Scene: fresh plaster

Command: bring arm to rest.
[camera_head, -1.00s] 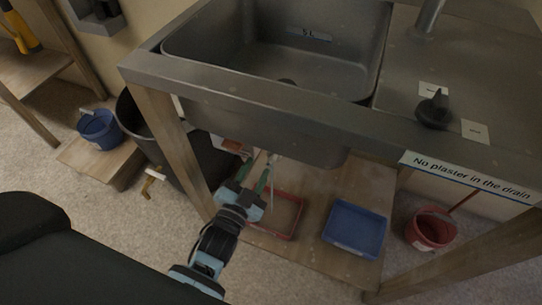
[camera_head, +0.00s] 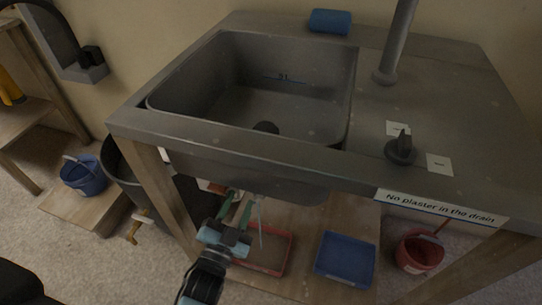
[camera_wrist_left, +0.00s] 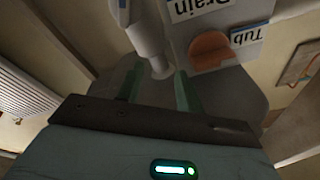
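My left gripper (camera_head: 239,208) is below the sink basin (camera_head: 250,90), reaching in under the front edge of the sink bench from the front. Its two green fingers show in the left wrist view (camera_wrist_left: 158,92), apart, with a gap between them. A white pipe (camera_wrist_left: 147,40) stands just beyond the gap; I cannot tell whether a finger touches it. I see nothing clamped between the fingers. An orange-brown lever (camera_wrist_left: 210,50) sits beside the pipe, near labels reading "Drain" and "Tub". My right gripper is not in view.
A red tray (camera_head: 283,250) and a blue tray (camera_head: 345,259) lie on the wooden shelf under the sink. A red bucket (camera_head: 419,252) stands at right, a blue bucket (camera_head: 84,176) at left. The bench leg (camera_head: 163,198) is close left of my arm.

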